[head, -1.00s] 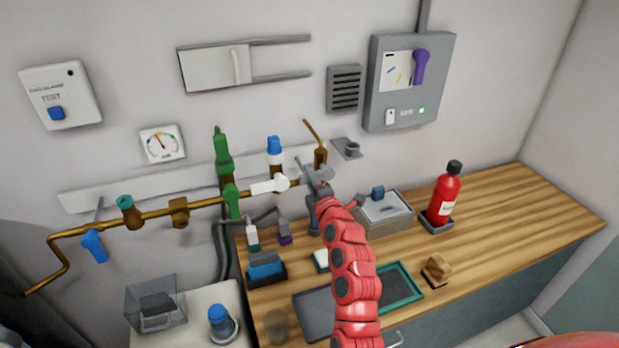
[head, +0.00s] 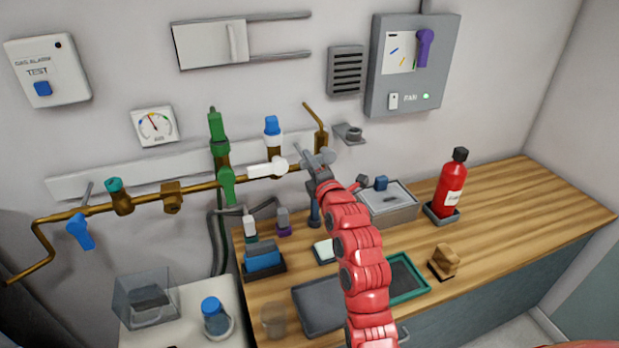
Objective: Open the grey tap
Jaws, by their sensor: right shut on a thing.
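The grey tap (head: 322,156) sits near the right end of the brass pipe (head: 145,200) on the back wall, just below the upright brass pipe end. My right arm is red and reaches up from the bottom of the head view. My right gripper (head: 318,170) is at the grey tap and shut on it. The gripper and wrist hide part of the tap, so its exact angle is hard to tell. My left gripper is not in view.
A white tap (head: 265,170), green tap (head: 228,185) and blue taps share the pipe. Below, the wooden counter (head: 510,205) holds a grey box (head: 390,208), a red bottle (head: 453,185) and trays. The counter's right end is clear.

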